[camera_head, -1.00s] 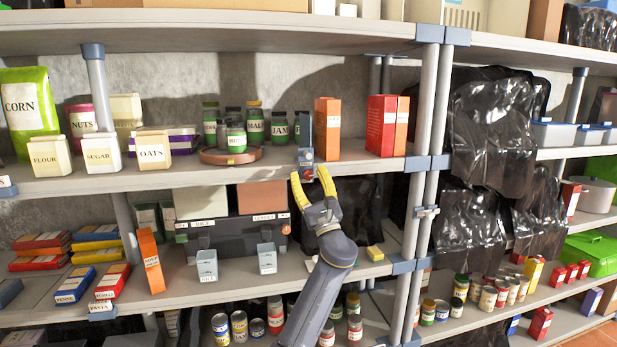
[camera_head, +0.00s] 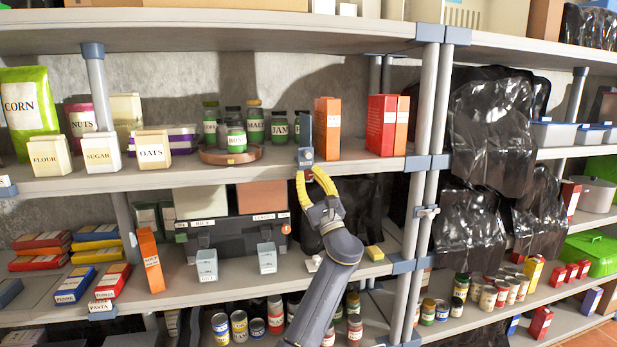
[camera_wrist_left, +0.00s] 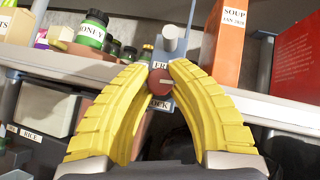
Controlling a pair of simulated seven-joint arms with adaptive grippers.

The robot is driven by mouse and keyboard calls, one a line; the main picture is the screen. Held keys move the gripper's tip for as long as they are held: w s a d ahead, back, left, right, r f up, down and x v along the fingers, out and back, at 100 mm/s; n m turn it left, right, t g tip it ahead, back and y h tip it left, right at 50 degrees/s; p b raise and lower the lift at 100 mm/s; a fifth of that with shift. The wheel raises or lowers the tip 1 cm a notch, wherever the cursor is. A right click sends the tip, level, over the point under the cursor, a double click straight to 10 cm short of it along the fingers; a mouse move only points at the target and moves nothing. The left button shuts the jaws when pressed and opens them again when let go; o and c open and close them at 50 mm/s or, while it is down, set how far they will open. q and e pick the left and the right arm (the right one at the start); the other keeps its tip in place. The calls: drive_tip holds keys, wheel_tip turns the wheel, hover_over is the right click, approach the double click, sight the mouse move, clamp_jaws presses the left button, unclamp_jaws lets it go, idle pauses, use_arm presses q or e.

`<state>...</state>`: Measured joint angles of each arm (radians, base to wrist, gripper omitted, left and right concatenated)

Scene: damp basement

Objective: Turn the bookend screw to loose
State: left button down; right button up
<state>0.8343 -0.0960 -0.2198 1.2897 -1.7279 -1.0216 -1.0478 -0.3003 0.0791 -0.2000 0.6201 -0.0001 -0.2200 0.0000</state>
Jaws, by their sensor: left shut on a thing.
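The grey bookend (camera_head: 305,140) stands upright at the front edge of the upper shelf, beside an orange box. In the left wrist view its plate (camera_wrist_left: 199,48) carries a pale cylinder and, below it, a round red screw knob (camera_wrist_left: 159,88) with a light mark across it. A label (camera_wrist_left: 160,65), partly hidden, sits above the knob. Another label (camera_wrist_left: 160,104), ending in "OCK", sits below it. My left gripper (camera_head: 305,173) reaches up from below. Its curved yellow fingers (camera_wrist_left: 160,84) are shut on the knob, one tip on each side.
An orange soup box (camera_head: 327,128) stands right of the bookend, with a red box (camera_head: 381,125) further right. The shelf edge (camera_head: 200,177) runs just behind my fingers. A grey case (camera_head: 236,238) sits below.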

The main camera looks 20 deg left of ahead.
use_arm(q)
drive_tip(key=n+g, duration=0.2)
drive_tip(key=n+g+y, duration=0.1)
drive_tip(key=n+g, duration=0.1)
drive_tip(key=n, duration=0.1)
drive_tip(key=n+g+y, duration=0.1)
drive_tip(key=n+g, duration=0.1)
drive_tip(key=n, duration=0.1)
drive_tip(key=shift+d+r, duration=0.15)
drive_tip(key=shift+r, duration=0.1)
drive_tip(key=n+g, duration=0.4)
drive_tip(key=n, duration=0.1)
drive_tip(key=n+g+h, duration=0.2)
drive_tip(key=n+g, duration=0.1)
drive_tip(key=n, duration=0.1)
drive_tip(key=n+h, duration=0.3)
drive_tip(key=shift+g, duration=0.3)
drive_tip(key=shift+f, duration=0.1)
drive_tip(key=shift+f+n+h, duration=0.15)
drive_tip(key=shift+n+h, duration=0.15)
drive_tip(key=shift+h, duration=0.1)
drive_tip(key=c, duration=1.1)
unclamp_jaws()
drive_tip(key=shift+s, duration=0.1)
drive_tip(key=shift+c, duration=0.2)
drive_tip(key=shift+r, duration=0.25)
